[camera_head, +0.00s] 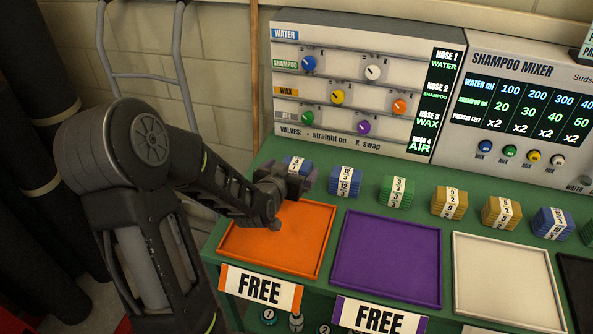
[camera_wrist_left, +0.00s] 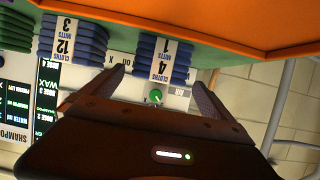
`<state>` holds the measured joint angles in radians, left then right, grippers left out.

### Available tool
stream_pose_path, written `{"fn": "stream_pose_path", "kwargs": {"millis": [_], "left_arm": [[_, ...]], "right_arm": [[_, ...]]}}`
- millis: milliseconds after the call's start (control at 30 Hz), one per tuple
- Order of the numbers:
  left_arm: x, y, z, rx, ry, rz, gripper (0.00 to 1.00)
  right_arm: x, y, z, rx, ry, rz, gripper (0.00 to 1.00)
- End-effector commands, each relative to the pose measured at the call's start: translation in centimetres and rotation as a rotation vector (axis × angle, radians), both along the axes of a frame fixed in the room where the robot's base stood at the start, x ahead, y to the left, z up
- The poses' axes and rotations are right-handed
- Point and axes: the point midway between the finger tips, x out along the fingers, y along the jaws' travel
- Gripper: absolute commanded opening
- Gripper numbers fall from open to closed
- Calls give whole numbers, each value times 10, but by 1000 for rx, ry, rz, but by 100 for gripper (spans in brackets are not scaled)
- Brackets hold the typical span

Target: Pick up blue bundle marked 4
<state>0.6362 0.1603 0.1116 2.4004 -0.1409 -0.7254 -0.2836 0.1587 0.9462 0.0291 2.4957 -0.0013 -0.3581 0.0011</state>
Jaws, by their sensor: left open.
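The blue bundle marked 4 (camera_head: 297,164) stands on the green bench behind the orange tray, its lower part hidden by my left gripper (camera_head: 288,180). In the left wrist view, which is upside down, the bundle (camera_wrist_left: 162,62) shows its white label with a 4, the word MITTS and a 1. My left gripper (camera_wrist_left: 158,82) is open, with one fingertip towards each side of the bundle. I cannot tell whether the fingers touch it. My right gripper is not in view.
Another blue bundle marked 12 (camera_head: 346,180) stands close to the right, then a green bundle (camera_head: 397,191) and others. The orange tray (camera_head: 262,262) and purple tray (camera_head: 385,255) are empty. The valve panel (camera_head: 350,80) rises behind.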

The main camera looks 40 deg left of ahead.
Motion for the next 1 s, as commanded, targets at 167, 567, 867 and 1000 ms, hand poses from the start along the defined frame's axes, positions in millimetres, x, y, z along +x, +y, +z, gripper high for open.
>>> {"fn": "stream_pose_path", "kwargs": {"millis": [167, 567, 867, 1000], "left_arm": [[11, 3, -5, 0, 0, 0, 98], [20, 5, -8, -2, 1, -1, 98], [54, 15, -23, -2, 0, 0, 98], [57, 16, -24, 0, -1, 0, 98]], "right_arm": [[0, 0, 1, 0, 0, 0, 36], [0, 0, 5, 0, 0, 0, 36], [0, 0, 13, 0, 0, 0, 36], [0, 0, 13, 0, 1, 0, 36]]}}
